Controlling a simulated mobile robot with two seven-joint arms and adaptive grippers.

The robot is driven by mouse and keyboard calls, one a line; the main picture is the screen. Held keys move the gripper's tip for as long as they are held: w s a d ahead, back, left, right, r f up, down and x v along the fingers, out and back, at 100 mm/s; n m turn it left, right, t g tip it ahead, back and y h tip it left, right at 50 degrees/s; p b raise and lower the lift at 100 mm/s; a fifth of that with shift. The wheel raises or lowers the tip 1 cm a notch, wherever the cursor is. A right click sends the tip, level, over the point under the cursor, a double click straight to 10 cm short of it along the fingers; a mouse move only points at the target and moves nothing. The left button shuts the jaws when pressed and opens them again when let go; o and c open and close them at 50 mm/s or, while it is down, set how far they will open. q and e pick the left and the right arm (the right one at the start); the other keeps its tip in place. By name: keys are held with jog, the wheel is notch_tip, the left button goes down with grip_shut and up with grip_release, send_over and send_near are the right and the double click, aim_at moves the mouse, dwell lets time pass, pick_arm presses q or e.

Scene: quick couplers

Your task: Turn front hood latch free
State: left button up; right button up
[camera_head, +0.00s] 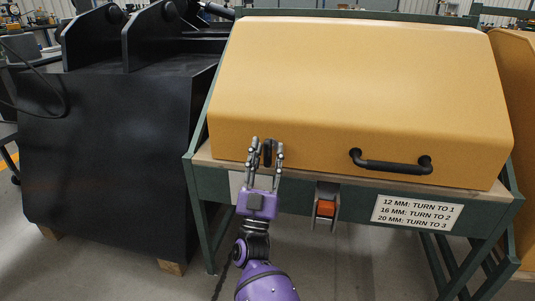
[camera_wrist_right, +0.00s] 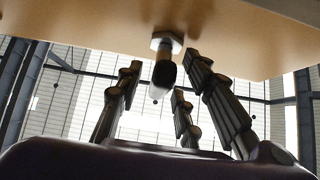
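The yellow hood (camera_head: 350,85) is down on a green frame. A small dark latch (camera_head: 267,153) sits low on its front face, left of the handle. In the right wrist view the latch (camera_wrist_right: 164,72) hangs from a hex-shaped base on the hood. My right gripper (camera_head: 266,158) is at the latch, with its fingers spread on either side of it. In the wrist view the open fingers (camera_wrist_right: 168,85) surround the latch with gaps visible; any contact is unclear. My left gripper is not in view.
A black bar handle (camera_head: 392,163) is on the hood's front. An orange block in a metal bracket (camera_head: 325,208) hangs below the wooden edge. A sign (camera_head: 417,213) lists turn settings. A large black machine (camera_head: 110,150) stands at left.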

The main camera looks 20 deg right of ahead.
jog(key=v, duration=1.2)
